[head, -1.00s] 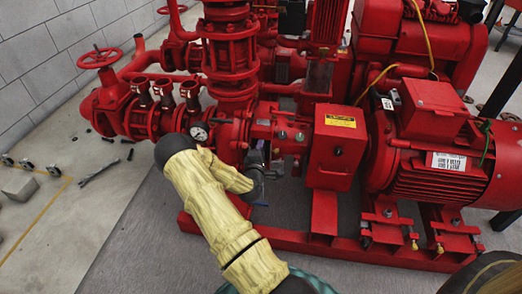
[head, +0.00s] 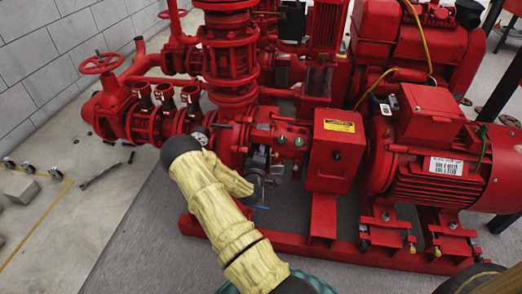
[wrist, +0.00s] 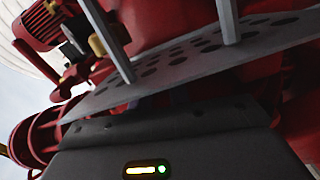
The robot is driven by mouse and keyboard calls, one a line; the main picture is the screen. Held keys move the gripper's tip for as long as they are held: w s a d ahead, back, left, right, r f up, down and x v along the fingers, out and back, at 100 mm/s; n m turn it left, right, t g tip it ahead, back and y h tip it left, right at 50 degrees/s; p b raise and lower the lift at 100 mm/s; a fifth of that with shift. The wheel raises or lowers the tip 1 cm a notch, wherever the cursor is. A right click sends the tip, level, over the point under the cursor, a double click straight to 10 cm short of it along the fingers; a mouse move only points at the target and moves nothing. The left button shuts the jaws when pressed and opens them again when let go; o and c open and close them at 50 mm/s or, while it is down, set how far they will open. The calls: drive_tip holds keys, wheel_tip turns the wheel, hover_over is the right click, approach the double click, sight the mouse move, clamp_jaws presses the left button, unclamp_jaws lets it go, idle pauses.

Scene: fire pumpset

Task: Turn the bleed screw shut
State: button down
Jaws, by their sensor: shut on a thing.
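My gripper (head: 260,150) is at the front of the red pump casing (head: 231,140), below the bearing housing, at the end of my sleeved arm. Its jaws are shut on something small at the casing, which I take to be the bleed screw. The screw itself is hidden behind the gripper, and I cannot tell how far it is turned. In the wrist view two grey finger bars of my gripper (wrist: 168,28) reach up past a perforated grey plate toward blurred red metal.
A pressure gauge (head: 201,135) sits left of the gripper, partly behind my arm. A red guard box with a yellow label (head: 336,150) and the red motor (head: 425,150) stand to the right. The red base rail (head: 330,245) runs below.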

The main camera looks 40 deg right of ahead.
drive_tip(key=shift+m, duration=0.3)
drive_tip(key=shift+f, duration=0.1)
drive_tip(key=c, duration=1.6)
unclamp_jaws()
drive_tip(key=p+v, duration=0.5)
drive_tip(key=v, duration=1.2)
drive_tip(key=shift+s+p, duration=0.25)
drive_tip(key=shift+p, duration=0.1)
drive_tip(key=shift+a, duration=0.15)
